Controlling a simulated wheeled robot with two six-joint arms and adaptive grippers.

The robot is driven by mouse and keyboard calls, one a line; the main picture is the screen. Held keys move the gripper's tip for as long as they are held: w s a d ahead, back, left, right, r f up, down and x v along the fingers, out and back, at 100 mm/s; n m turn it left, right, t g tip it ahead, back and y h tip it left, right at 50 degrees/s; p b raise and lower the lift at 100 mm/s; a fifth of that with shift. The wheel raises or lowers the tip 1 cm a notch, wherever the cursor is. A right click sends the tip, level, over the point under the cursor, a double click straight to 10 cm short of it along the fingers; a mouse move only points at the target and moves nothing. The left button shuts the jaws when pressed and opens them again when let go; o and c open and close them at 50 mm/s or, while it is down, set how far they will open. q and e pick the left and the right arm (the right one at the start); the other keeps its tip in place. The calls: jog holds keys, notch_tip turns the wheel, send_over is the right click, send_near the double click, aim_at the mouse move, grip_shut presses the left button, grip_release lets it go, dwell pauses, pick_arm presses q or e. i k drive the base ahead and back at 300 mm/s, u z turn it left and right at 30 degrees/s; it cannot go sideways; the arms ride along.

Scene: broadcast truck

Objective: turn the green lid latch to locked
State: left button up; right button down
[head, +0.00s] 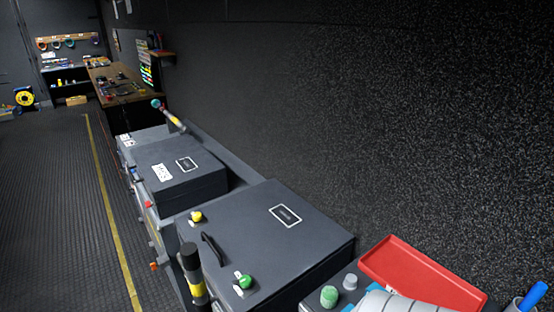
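The green latch (245,282) is a round knob on the front edge of the near dark grey lid (270,225). Small white marks sit beside it, too small to read, so I cannot tell which position it points to. The lid lies shut on its case. A yellow knob (196,216) sits at the same lid's far front corner, and a black handle (213,249) lies between the two knobs.
A black post with a yellow band (192,270) stands in front of the lid. A second green knob (329,296), a grey knob (350,282) and a red tray (420,272) are at right. Another closed case (175,165) stands beyond. The floor at left is clear.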

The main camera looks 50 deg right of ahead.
aim_at(245, 282)
jog(key=u, duration=0.05)
jog(key=k, duration=0.2)
jog(key=u, duration=0.9)
jog(key=i, duration=0.8)
jog(key=z, duration=2.8)
jog(key=i, duration=0.45)
jog(key=u, duration=0.75)
